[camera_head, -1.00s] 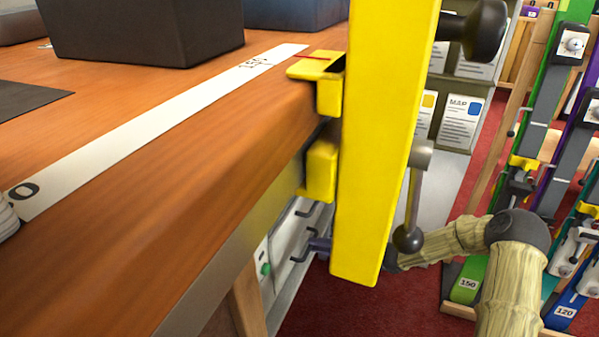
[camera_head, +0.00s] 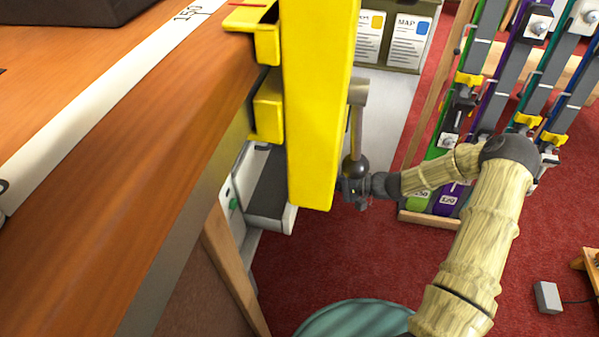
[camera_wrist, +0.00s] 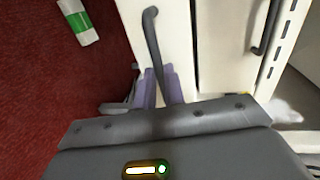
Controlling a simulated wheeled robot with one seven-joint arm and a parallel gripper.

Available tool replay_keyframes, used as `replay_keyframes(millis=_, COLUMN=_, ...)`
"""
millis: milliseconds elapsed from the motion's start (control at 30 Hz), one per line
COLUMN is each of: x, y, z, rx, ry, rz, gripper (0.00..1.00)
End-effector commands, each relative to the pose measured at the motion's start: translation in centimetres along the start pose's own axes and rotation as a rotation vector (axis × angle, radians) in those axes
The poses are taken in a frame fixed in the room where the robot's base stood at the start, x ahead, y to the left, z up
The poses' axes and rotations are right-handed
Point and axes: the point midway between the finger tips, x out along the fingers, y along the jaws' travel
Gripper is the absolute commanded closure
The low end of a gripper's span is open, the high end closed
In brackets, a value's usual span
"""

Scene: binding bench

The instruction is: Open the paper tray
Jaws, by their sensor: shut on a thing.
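The paper tray (camera_head: 270,190) sticks out from the unit under the bench, its dark inside showing from above. Its outer end is hidden behind the yellow post in the head view. In the wrist view its white front (camera_wrist: 175,30) carries a dark bar handle (camera_wrist: 151,35). My gripper (camera_wrist: 160,85) is shut on this handle, with the purple-grey fingers on either side of it. In the head view my gripper (camera_head: 352,187) is low beside the yellow post, partly hidden by it and by a dark ball-ended lever.
The yellow post (camera_head: 315,110) clamped at the bench edge (camera_head: 175,265) stands close beside my gripper. A second white front with a handle (camera_wrist: 265,30) is to the right in the wrist view. A rack of coloured clamps (camera_head: 490,100) stands behind.

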Motion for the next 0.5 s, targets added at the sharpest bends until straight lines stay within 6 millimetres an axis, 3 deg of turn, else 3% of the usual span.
replay_keyframes(millis=33, x=-1.8, y=0.0, z=-0.3, rx=0.003, ry=0.013, rz=0.007, gripper=1.0)
replay_keyframes(millis=200, x=-5.3, y=0.9, z=-0.3, rx=0.004, ry=0.012, rz=0.008, gripper=1.0)
replay_keyframes(millis=500, x=-7.5, y=1.7, z=-0.2, rx=0.004, ry=0.011, rz=0.009, gripper=1.0)
